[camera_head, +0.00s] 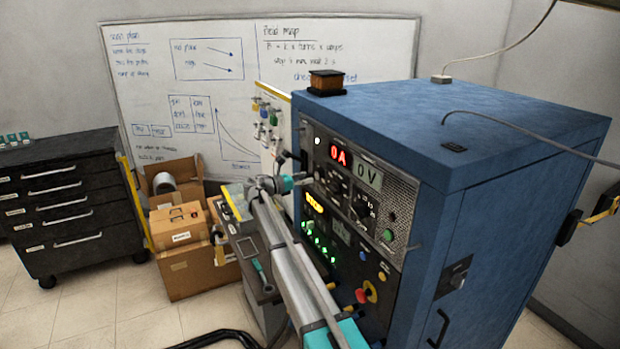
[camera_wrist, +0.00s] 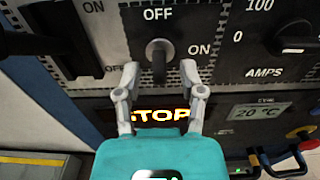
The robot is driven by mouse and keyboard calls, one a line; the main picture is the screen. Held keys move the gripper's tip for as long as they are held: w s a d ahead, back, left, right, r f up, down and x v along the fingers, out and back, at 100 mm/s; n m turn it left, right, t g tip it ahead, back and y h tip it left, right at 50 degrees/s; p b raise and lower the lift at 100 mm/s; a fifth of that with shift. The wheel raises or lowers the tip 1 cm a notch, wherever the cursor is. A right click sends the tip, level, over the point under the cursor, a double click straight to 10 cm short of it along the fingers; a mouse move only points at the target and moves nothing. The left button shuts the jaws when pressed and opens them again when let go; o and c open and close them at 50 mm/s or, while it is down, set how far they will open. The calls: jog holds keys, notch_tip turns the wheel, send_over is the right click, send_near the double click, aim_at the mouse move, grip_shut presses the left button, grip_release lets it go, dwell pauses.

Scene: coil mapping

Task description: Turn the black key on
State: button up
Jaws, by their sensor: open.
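In the wrist view, a dark grey key switch (camera_wrist: 158,50) sits on a black panel, with OFF printed above it and ON to its right. Its handle stands upright, in line with OFF. My gripper (camera_wrist: 159,68) is open, with one fingertip to the lower left and one to the lower right of the key. In the head view, my gripper (camera_head: 300,181) is at the front of the blue cabinet (camera_head: 480,150); the key is not clear there.
A large black lever (camera_wrist: 70,40) with ON and OFF marks is left of the key. A black AMPS knob (camera_wrist: 297,38) is at right. A lit STOP display (camera_wrist: 160,114) is below.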

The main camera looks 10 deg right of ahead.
jog(key=shift+x, duration=1.1)
jog(key=shift+a, duration=0.1)
grip_shut()
